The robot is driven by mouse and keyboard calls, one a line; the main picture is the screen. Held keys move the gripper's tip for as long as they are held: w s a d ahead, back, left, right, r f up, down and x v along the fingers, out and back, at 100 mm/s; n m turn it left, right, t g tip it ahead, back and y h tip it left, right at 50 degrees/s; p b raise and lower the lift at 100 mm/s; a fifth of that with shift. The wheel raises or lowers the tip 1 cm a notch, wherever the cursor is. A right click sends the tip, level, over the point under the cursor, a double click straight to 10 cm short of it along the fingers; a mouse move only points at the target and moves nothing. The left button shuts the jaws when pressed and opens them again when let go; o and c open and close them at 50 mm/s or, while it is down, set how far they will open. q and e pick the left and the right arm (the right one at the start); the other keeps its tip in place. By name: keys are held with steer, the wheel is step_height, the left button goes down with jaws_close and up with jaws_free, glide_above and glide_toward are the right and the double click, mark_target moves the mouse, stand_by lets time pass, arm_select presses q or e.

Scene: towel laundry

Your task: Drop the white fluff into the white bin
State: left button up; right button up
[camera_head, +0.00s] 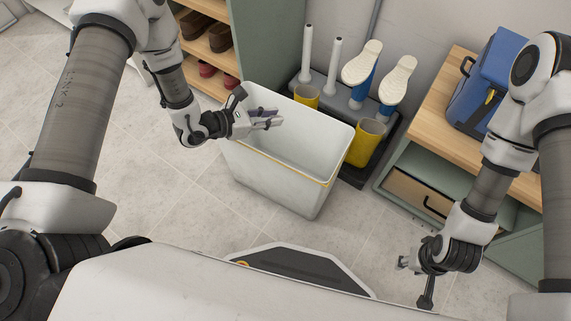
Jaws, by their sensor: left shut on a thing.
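The white bin (275,178), with a thin yellow line along its rim, stands on the floor in the middle of the view. Its visible inside looks empty. My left gripper (268,120) is over the bin's left part, with its fingers pointing right across the opening. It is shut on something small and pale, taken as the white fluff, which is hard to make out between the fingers. My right gripper (412,282) is low at the lower right, well away from the bin, with its fingers apart and nothing seen between them.
A shoe shelf (200,50) stands at the back left. At right is a wooden-topped cabinet (440,95) with a blue bag (490,80). The tiled floor left of the bin is clear.

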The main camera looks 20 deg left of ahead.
arm_select(q)
step_height(320, 180, down, 3)
steer(key=shift+f+b, duration=0.2)
steer(key=shift+b, duration=0.7)
steer(key=o, duration=0.7)
steer(key=shift+r, duration=0.1)
steer(key=v, duration=1.2)
